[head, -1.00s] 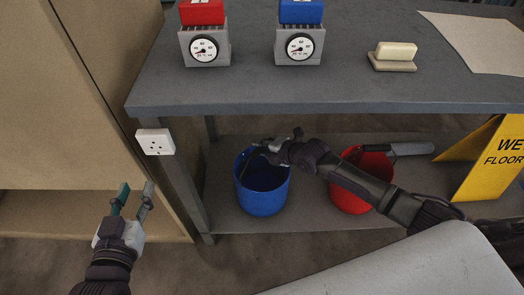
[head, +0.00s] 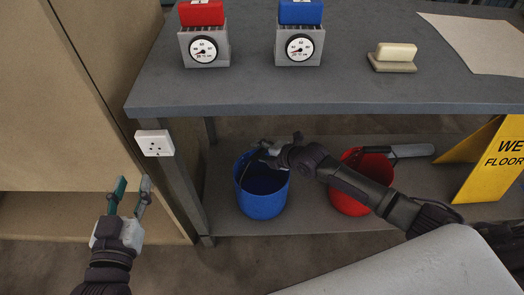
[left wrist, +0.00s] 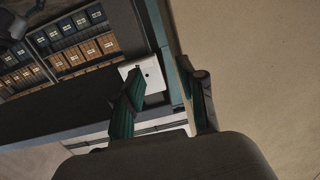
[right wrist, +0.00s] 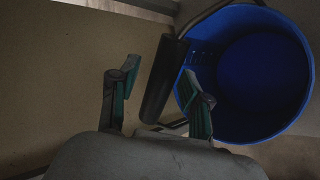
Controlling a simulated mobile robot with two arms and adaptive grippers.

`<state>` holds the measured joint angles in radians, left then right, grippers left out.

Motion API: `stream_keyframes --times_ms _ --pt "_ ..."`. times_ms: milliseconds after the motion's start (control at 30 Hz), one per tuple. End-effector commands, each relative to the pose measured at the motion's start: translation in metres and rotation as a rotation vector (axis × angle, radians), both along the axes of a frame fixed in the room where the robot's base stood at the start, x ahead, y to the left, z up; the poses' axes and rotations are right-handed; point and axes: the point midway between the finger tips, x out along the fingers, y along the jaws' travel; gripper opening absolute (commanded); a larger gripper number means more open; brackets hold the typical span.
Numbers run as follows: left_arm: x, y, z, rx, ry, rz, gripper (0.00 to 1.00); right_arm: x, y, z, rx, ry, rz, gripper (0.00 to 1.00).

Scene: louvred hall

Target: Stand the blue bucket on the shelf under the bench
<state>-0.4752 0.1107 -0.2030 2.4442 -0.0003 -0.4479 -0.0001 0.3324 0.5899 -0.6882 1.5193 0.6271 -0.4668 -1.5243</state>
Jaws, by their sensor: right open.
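The blue bucket (head: 262,203) stands upright on the shelf (head: 300,222) under the grey bench (head: 330,90), near its left leg. My right gripper (head: 275,149) is at the bucket's upper rim. In the right wrist view the bucket (right wrist: 255,75) is at the right, its mouth facing the camera. There my right gripper (right wrist: 158,85) has its fingers apart, with the dark handle grip (right wrist: 163,80) between or just beyond them; I cannot tell whether they touch it. My left gripper (head: 132,190) is open and empty, left of the bench. It also shows in the left wrist view (left wrist: 165,95).
A red bucket (head: 350,199) stands on the shelf to the right, partly behind my right arm. A yellow wet-floor sign (head: 490,160) is further right. A white socket (head: 154,142) is on the bench's left leg. Gauges and a soap dish (head: 392,65) are on the bench top.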

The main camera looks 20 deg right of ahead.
Motion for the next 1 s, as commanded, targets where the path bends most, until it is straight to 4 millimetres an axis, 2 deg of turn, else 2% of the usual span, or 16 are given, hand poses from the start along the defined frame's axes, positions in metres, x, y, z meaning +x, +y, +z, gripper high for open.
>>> stream_keyframes --times_ms 167,367,567,700,1000 --pt "-0.001 0.001 -0.004 0.007 0.03 0.002 0.4 -0.001 -0.001 0.003 0.0 0.001 0.0 0.48" --pt "-0.012 0.01 -0.037 0.059 0.234 0.017 0.4 -0.018 -0.011 0.018 -0.002 0.0 0.001 0.48" --pt "-0.039 0.023 -0.077 0.12 0.495 0.034 0.4 -0.042 -0.023 0.035 -0.002 0.0 0.001 0.48" --pt "-0.064 0.033 -0.099 0.159 0.669 0.046 0.4 -0.058 -0.033 0.047 -0.003 0.002 0.0 0.48" --pt "-0.109 0.049 -0.125 0.215 0.929 0.063 0.4 -0.083 -0.046 0.065 0.0 0.001 0.0 0.48"
